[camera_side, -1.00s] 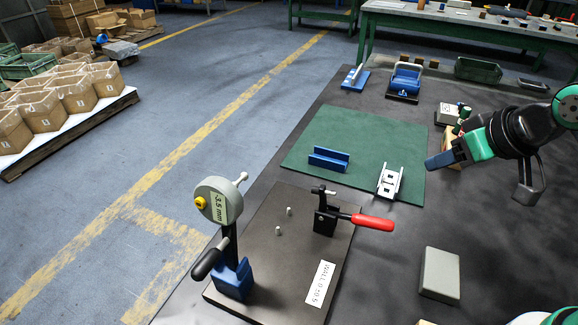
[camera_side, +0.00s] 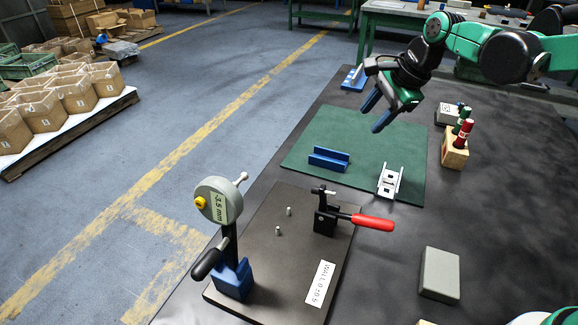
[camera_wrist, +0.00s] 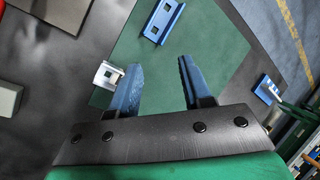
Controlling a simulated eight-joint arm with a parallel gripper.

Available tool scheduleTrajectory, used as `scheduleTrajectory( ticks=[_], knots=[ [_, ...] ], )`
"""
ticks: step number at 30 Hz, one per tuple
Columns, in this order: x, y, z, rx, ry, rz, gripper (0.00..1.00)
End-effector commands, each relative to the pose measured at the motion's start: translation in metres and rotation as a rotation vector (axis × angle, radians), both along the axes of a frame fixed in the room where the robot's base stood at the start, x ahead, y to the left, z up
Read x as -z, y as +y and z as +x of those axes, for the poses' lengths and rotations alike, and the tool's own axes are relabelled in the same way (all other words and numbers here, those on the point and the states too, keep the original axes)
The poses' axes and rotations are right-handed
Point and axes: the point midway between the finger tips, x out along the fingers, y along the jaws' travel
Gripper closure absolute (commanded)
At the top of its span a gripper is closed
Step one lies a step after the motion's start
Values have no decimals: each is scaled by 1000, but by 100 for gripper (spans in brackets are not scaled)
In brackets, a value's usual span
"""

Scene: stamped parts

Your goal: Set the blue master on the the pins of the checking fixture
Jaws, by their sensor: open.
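The blue master (camera_side: 328,158), a blue channel-shaped part, lies on the green mat (camera_side: 300,136). In the wrist view the blue master (camera_wrist: 164,21) shows a square hole and lies beyond my fingertips. A similar silver part (camera_side: 390,181) lies to its right on the mat. My gripper (camera_side: 375,112) is open and empty above the mat's far right side, apart from both parts. Its blue fingers (camera_wrist: 158,78) are spread in the wrist view. The checking fixture (camera_side: 262,238) is a dark plate with two small upright pins (camera_side: 278,231), both bare.
A dial gauge (camera_side: 218,201) on a blue stand and a red-handled clamp (camera_side: 372,222) stand on the fixture. A grey block (camera_side: 439,273) lies at right. A wooden block with coloured plugs (camera_side: 455,154) stands right of the mat. A blue angled piece (camera_side: 354,77) stands behind.

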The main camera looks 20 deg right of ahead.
Motion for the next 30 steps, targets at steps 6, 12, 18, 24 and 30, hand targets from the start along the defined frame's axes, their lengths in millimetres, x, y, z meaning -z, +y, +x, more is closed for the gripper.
scheduleTrajectory(
  ticks=[6,12,18,24,30],
  knots=[
    [44,6,46,462,180,243,57],
    [68,9,61,675,270,339,57],
    [85,15,66,705,282,352,57],
    [110,22,73,703,281,351,57],
    [122,25,76,703,281,351,57]
  ],
)
